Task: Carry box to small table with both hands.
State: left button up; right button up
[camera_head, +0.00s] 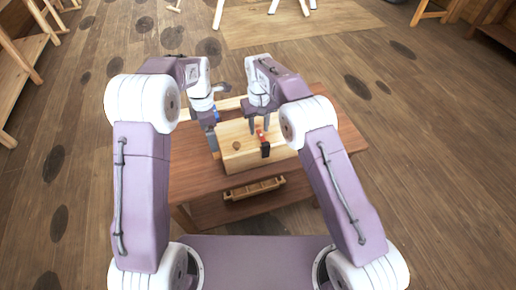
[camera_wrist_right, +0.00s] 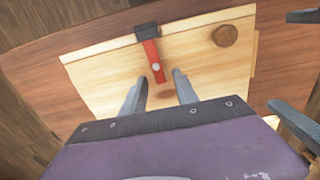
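The box (camera_head: 240,161) is pale wood with a round brown knob (camera_wrist_right: 225,35) and a red strap (camera_wrist_right: 153,60) under a black clip. It rests on a brown wooden table (camera_head: 191,168). My right gripper (camera_head: 259,126) is above the box's top near the strap, its fingers apart. In the right wrist view the same gripper (camera_wrist_right: 158,92) has nothing between its fingers; contact with the box cannot be told. My left gripper (camera_head: 213,136) is at the box's left side. Two separated dark fingers, apparently its own, show at the right edge of the right wrist view.
A small slatted wooden tray (camera_head: 254,189) sits low at the table's near side. Wooden benches stand at the far left (camera_head: 25,60) and upper right (camera_head: 433,12). Pale trestle legs (camera_head: 218,14) show at the back. Plank floor with dark round patches is open around the table.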

notch_tip(320, 180, up, 7)
jog(key=shift+f, duration=0.1)
jog(key=shift+r, duration=0.25)
jog(key=shift+d, duration=0.1)
